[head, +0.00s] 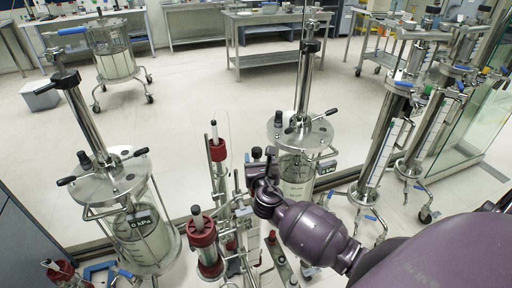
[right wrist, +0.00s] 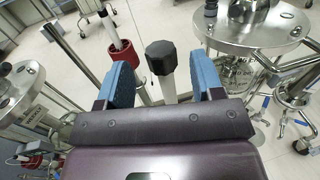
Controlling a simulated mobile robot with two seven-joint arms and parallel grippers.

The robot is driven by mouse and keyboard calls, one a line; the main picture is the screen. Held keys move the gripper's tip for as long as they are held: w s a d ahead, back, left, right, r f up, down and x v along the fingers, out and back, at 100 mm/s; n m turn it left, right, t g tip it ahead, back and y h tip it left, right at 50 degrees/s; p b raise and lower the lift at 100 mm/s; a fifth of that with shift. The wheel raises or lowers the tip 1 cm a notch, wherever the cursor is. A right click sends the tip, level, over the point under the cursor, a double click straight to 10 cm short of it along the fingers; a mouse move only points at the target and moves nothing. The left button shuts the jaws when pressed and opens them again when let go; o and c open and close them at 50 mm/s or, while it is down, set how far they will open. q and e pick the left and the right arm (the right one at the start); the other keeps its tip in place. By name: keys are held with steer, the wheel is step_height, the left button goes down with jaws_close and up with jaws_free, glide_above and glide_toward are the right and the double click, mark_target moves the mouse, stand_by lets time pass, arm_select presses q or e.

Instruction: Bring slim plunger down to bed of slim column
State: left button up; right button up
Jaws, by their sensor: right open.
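A slim glass column with a red collar (head: 217,149) stands in the middle of the head view, a thin pale plunger rod (head: 213,130) rising from its top. The collar (right wrist: 122,53) and rod (right wrist: 109,27) also show in the right wrist view, left of my fingers. My right gripper (head: 264,170) is open beside this column, to its right in the head view. In the right wrist view, a black faceted knob (right wrist: 161,58) on a grey rod appears between the blue fingers (right wrist: 163,80), with gaps on both sides. I cannot tell which column it belongs to. My left gripper is out of view.
A wider red-collared column (head: 203,232) stands in front. Large steel-lidded vessels stand left (head: 112,178) and right (head: 300,131), with tall shafts and handles. Steel columns (head: 385,138) crowd the right. Open floor (head: 190,100) lies behind.

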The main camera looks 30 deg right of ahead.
mark_target(256, 147)
steer(key=shift+x, duration=3)
steer(key=shift+c, duration=0.4)
